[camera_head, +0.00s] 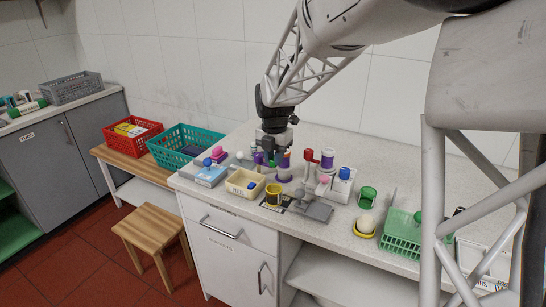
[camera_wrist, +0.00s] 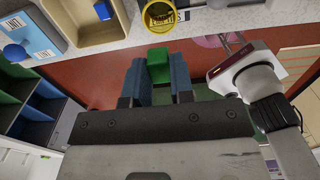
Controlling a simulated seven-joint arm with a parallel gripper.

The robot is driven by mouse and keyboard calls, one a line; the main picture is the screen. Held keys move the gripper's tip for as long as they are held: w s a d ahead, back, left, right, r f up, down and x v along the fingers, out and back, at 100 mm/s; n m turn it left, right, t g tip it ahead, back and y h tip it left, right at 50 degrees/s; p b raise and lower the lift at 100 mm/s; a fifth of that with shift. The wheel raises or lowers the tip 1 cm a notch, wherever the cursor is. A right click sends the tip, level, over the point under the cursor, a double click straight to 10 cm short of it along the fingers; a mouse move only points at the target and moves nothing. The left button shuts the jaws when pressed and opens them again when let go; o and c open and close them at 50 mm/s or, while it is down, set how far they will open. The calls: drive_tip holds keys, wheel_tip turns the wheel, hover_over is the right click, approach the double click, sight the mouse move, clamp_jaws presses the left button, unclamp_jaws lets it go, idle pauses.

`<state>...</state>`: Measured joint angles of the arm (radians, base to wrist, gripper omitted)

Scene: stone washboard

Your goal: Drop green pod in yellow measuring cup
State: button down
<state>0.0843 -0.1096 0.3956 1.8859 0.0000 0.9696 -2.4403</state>
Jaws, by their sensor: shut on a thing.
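My gripper (camera_wrist: 159,80) is shut on the green pod (camera_wrist: 158,64), a small green block between two blue finger pads in the wrist view. In the head view my gripper (camera_head: 272,150) points down above the counter, with the pod (camera_head: 272,160) partly hidden at its tips. The yellow measuring cup (camera_head: 273,197) stands near the front edge of the counter, below the gripper in the picture. In the wrist view the cup (camera_wrist: 159,15) is at the top, beyond the fingertips, apart from the pod, partly cut off by the frame.
A cream tray (camera_head: 245,184) with a blue item stands left of the cup. A grey plate (camera_head: 315,209) lies to the right. Several bottles and a purple-labelled spool (camera_head: 327,160) stand behind. A green cup (camera_head: 367,197) and green basket (camera_head: 401,236) are further right.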

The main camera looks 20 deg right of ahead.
drive_tip(key=shift+f, duration=0.1)
drive_tip(key=shift+f, duration=4.05)
drive_tip(key=c, duration=0.9)
unclamp_jaws()
drive_tip(key=shift+r, duration=3.5)
